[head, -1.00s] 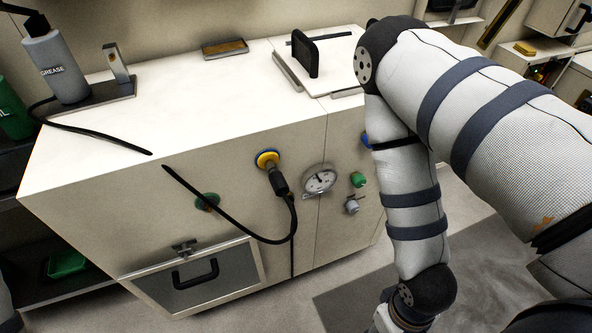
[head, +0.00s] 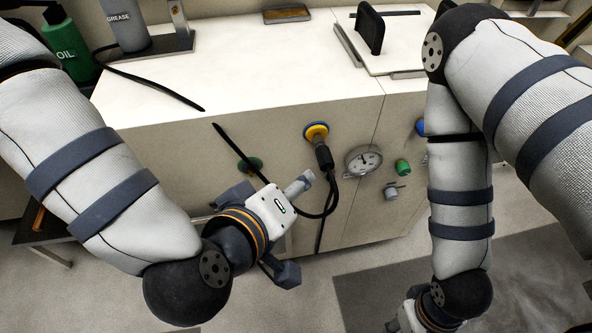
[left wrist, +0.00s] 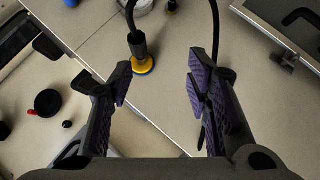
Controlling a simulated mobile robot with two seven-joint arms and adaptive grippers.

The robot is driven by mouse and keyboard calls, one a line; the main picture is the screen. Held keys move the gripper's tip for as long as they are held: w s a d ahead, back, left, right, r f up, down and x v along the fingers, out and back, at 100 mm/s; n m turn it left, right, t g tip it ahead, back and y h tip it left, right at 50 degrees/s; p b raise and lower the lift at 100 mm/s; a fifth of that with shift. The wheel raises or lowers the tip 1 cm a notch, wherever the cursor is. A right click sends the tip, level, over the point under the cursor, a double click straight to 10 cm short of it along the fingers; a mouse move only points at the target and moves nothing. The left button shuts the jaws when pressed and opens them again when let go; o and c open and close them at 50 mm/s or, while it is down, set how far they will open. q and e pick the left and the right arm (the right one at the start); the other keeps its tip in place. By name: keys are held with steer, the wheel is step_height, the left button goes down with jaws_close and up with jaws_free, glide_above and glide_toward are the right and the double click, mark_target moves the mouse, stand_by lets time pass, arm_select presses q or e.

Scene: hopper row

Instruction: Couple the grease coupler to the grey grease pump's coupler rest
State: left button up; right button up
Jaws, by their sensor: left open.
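The grease coupler (head: 324,155), a black end on a black hose, sits on a yellow and blue port (head: 316,132) on the cabinet front. In the left wrist view the coupler (left wrist: 138,44) and port (left wrist: 143,66) lie beyond and between the finger tips. The grey grease pump (head: 124,25) stands on the cabinet top, cut by the picture's upper edge. A metal upright beside it (head: 179,20) looks like its coupler rest. My left gripper (left wrist: 157,82) is open and empty, apart from the coupler. My right gripper's fingers are out of view below.
A dial gauge (head: 364,161), a green knob (head: 403,167) and a grey fitting (head: 391,192) are right of the coupler. A green round fitting (head: 250,165) is left. The oil bottle (head: 68,45) stands far left. The hose loops below the port. The cabinet top's middle is clear.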

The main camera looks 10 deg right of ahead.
mark_target(319, 153)
arm_select(q)
steer(key=shift+t, duration=0.4)
steer(key=w+d+f, duration=0.1)
steer(key=w+d, duration=0.1)
steer(key=w, duration=0.1)
steer(key=w+d+f, duration=0.1)
steer(key=w+d, duration=0.1)
steer(key=w, duration=0.1)
steer(key=w+d+f, duration=0.1)
steer(key=w+d, duration=0.2)
steer(key=shift+w+f, duration=0.1)
steer(key=shift+f, duration=0.15)
jaws_close()
